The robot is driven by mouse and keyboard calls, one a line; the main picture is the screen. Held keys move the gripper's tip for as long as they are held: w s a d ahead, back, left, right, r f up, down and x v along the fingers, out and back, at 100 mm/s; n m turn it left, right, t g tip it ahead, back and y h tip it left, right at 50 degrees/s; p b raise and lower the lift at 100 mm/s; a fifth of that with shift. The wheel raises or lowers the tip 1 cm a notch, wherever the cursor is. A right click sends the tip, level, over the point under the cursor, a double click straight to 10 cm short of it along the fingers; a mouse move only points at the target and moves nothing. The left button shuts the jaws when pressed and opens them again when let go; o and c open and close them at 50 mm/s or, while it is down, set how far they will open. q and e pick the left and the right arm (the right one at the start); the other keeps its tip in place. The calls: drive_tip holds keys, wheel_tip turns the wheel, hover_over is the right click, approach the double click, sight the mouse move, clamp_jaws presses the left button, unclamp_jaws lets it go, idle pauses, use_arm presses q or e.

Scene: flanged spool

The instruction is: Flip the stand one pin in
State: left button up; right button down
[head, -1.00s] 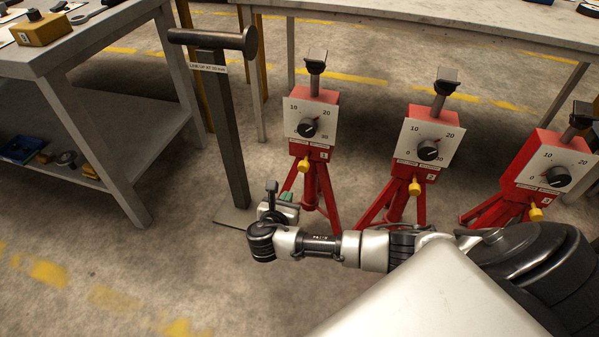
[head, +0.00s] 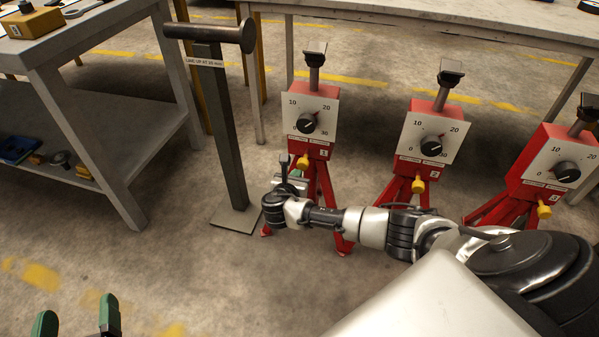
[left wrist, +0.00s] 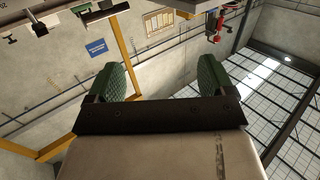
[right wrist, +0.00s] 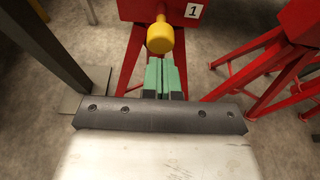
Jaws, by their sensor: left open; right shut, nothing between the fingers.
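Stand one (head: 313,125) is the leftmost red tripod stand, with a dial plate, a black V-shaped top and the number 1. Its yellow pin (head: 303,162) sticks out below the dial plate; in the right wrist view the pin's yellow knob (right wrist: 160,36) is just beyond my fingertips. My right gripper (right wrist: 165,64) is shut and empty, its green fingers together just below the knob; I cannot tell whether they touch it. In the head view it is mostly hidden behind its wrist. My left gripper (head: 76,318) is open and empty at the bottom left, also seen in the left wrist view (left wrist: 162,80).
Stand two (head: 430,140) and stand three (head: 550,165) are to the right, each with a yellow pin. A grey T-shaped post (head: 228,140) stands just left of stand one. A workbench (head: 80,45) is at the left, another table (head: 420,22) behind. Floor at front left is clear.

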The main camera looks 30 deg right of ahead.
sight(304, 159)
drive_tip(key=shift+w+d+b, duration=0.45)
drive_tip(key=shift+w+d, duration=0.3)
drive_tip(key=shift+d, duration=0.2)
use_arm(q)
drive_tip(key=shift+s+d+r+t+h, duration=0.2)
drive_tip(key=shift+r+t+h, duration=0.25)
drive_tip(key=shift+r+t, duration=0.6)
drive_tip(key=shift+s+d+r+t+h, duration=0.15)
drive_tip(key=shift+r+t+h, duration=0.3)
drive_tip(key=shift+r+t, duration=0.55)
use_arm(e)
drive_tip(key=shift+w+d, duration=0.3)
use_arm(q)
drive_tip(key=shift+w+r, duration=0.1)
use_arm(e)
drive_tip(key=w+d, duration=0.2)
drive_tip(key=shift+w+d+b, duration=0.1)
drive_tip(key=shift+d+b, duration=0.25)
use_arm(q)
drive_tip(key=shift+s+r+t, duration=0.35)
drive_tip(key=shift+r, duration=0.25)
use_arm(e)
drive_tip(key=shift+r, duration=0.2)
drive_tip(key=shift+d, duration=0.1)
drive_tip(key=shift+r, duration=0.1)
